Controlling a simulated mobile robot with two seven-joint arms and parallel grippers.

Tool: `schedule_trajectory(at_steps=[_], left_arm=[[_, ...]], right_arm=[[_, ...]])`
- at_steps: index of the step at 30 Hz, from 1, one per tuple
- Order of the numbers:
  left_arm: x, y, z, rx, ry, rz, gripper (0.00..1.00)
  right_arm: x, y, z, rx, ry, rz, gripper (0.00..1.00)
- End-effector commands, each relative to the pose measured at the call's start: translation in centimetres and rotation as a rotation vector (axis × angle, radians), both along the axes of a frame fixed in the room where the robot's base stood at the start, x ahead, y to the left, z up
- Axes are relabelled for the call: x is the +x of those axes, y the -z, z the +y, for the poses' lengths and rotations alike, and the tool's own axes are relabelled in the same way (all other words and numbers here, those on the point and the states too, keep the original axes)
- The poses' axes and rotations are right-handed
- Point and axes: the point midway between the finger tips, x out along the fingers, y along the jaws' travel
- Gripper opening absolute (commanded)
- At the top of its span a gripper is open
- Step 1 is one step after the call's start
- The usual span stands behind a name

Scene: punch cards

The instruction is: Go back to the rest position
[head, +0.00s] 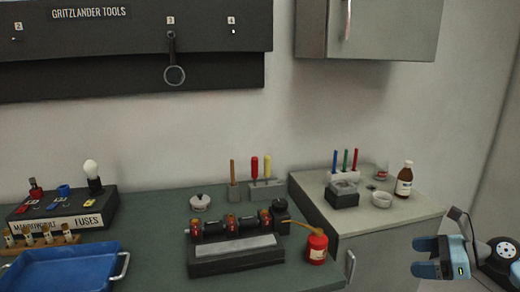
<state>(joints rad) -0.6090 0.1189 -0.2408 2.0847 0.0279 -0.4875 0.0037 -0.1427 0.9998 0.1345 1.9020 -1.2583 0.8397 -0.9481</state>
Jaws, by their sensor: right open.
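My right gripper (418,257) is at the lower right of the head view, in front of the cabinet with the light top. Its two blue fingers point left and stand apart, with nothing between them. It touches nothing that I can see. My left gripper is not in view.
A dark green workbench (150,205) holds a blue tray (65,270), a fuse box (70,215), a dark device (235,262) and a red can (317,247). A cupboard (375,30) hangs above.

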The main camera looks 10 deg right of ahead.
Motion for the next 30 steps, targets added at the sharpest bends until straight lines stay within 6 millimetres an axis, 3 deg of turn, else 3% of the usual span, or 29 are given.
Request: schedule_trajectory(at_steps=[2,8,14,21,27,28,30], left_arm=[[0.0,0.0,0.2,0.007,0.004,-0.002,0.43],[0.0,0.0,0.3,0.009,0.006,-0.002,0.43],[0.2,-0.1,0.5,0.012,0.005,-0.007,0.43],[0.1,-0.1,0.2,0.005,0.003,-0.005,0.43],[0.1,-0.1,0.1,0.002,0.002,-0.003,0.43],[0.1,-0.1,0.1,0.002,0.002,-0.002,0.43],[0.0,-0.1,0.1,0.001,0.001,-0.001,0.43]], right_arm=[[0.0,0.0,0.0,0.000,0.000,0.000,0.86],[-1.5,3.9,4.9,0.482,0.163,0.161,0.86],[-3.6,8.6,9.1,1.070,0.412,0.433,0.86],[-9.4,18.5,15.8,1.947,0.913,1.005,0.86],[-14.9,24.2,22.2,2.389,1.285,1.419,0.86],[-15.7,24.7,23.2,-2.433,-1.333,-1.472,0.86],[-17.5,25.8,25.5,-2.251,-1.290,-1.422,0.86]])
